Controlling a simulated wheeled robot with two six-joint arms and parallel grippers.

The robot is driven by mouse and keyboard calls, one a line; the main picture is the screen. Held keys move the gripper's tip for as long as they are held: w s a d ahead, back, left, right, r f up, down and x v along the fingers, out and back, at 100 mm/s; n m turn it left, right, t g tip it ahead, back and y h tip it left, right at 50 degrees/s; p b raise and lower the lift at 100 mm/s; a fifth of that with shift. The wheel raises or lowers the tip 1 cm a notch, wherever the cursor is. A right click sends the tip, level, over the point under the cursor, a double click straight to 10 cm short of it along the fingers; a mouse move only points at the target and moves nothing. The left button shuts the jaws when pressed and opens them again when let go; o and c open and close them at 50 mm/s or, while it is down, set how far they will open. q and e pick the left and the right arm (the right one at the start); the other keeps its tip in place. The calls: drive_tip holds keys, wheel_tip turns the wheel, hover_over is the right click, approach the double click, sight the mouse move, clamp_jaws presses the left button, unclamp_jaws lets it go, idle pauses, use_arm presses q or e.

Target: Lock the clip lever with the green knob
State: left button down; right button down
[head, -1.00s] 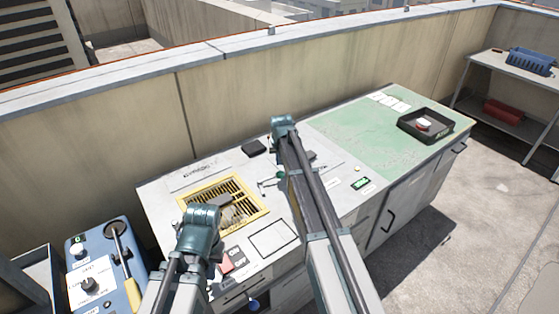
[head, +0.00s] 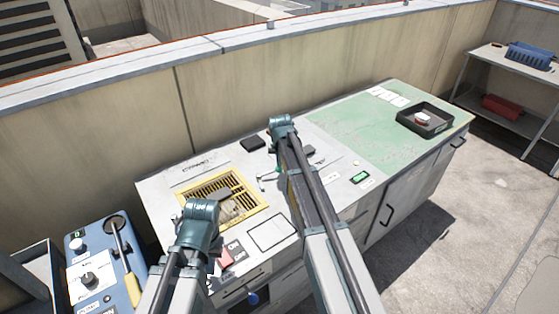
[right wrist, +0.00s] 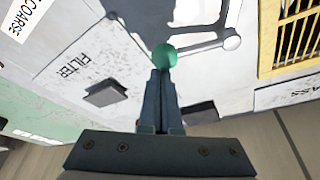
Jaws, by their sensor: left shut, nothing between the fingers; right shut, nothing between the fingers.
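The green knob (right wrist: 165,56) is a round ball in the right wrist view. A pale lever arm (right wrist: 205,45) runs from near it to a round white end at the right. My right gripper (right wrist: 163,74) is shut and empty, its fingertips right at the knob; whether they touch it I cannot tell. My left gripper (head: 226,195) is shut and empty over the yellow-framed grate (head: 257,206).
Dark blocks sit behind the lever (head: 253,143) and by a FILTER label (right wrist: 105,93). A green mat (head: 360,130) with a black tray (head: 426,130) fills the bench's right end. A blue control box (head: 95,275) stands at the left. A wall runs behind.

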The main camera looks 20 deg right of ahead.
drive_tip(key=shift+s, duration=0.25)
drive_tip(key=shift+s+m+h, duration=0.5)
drive_tip(key=shift+s+m, duration=0.6)
drive_tip(key=shift+m, duration=0.6)
drive_tip(key=s+m, duration=0.1)
drive_tip(key=s+a+m+g+h, duration=0.1)
drive_tip(key=m, duration=0.1)
drive_tip(key=shift+s+m, duration=0.3)
drive_tip(key=s+m, duration=0.1)
drive_tip(key=m, duration=0.1)
drive_tip(key=s+a+m+g, duration=0.1)
drive_tip(key=shift+s+a+m+h, duration=0.2)
drive_tip(key=shift+a+m+h, duration=0.1)
drive_tip(key=shift+m, duration=0.1)
drive_tip(key=shift+s+a, duration=0.55)
drive_tip(key=shift+a, duration=0.15)
